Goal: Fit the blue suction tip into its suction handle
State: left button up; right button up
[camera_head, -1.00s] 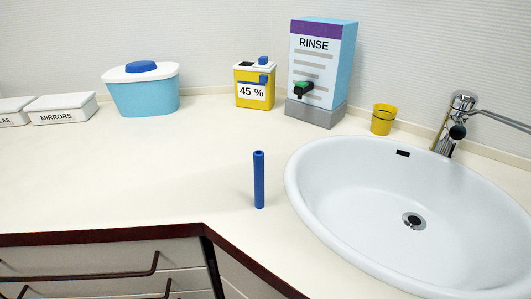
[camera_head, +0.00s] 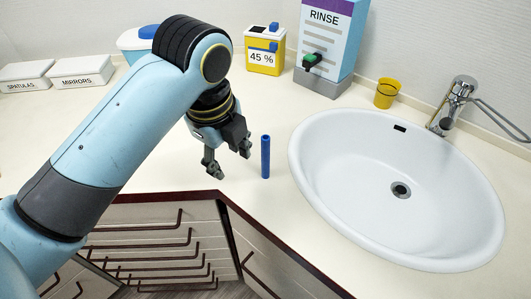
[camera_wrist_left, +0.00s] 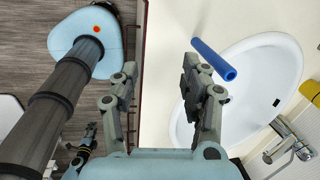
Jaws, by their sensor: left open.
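The blue suction tip (camera_head: 265,157) is a slim blue tube standing upright on the counter, left of the sink. It also shows in the left wrist view (camera_wrist_left: 213,59), beyond and to the right of the fingers. My left gripper (camera_head: 229,157) is open and empty, just left of the tube and apart from it. Its two spread fingers also show in the left wrist view (camera_wrist_left: 158,95). I see no suction handle that I can make out in these frames. My right gripper does not show in the head view.
The white sink (camera_head: 340,170) with its chrome tap (camera_head: 452,105) lies right of the tube. The rinse dispenser (camera_head: 328,45), yellow 45 % container (camera_head: 265,58) and yellow cup (camera_head: 387,93) stand at the back. Two white boxes (camera_head: 82,78) sit at the left.

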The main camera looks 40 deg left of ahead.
aim_at(263, 138)
pick_arm(q)
jog(key=w+r+m, duration=0.1)
jog(key=w+m, duration=0.2)
jog(key=m, duration=0.2)
jog(key=w+m+g, duration=0.1)
jog(key=w+m, duration=0.2)
jog(key=m, duration=0.2)
jog(key=w+r+m, duration=0.1)
jog(key=w+m, duration=0.2)
jog(key=m, duration=0.3)
jog(key=shift+w+d+r+g+h, duration=0.1)
jog(key=shift+d+r+g+h, duration=0.2)
jog(key=shift+d+g, duration=0.1)
jog(key=shift+w+f+m, duration=0.1)
jog(key=shift+f+m, duration=0.05)
jog(key=shift+m, duration=0.15)
notch_tip(263, 138, down, 3)
jog(key=b, duration=0.3)
notch_tip(263, 138, down, 2)
jog(key=shift+f, duration=0.1)
jog(key=f, duration=0.5)
jog(key=shift+w+d+f+p, duration=0.15)
jog(key=shift+w+d+p, duration=0.05)
jog(key=shift+w+p, duration=0.1)
jog(key=shift+c, duration=0.2)
jog(key=c, duration=0.9)
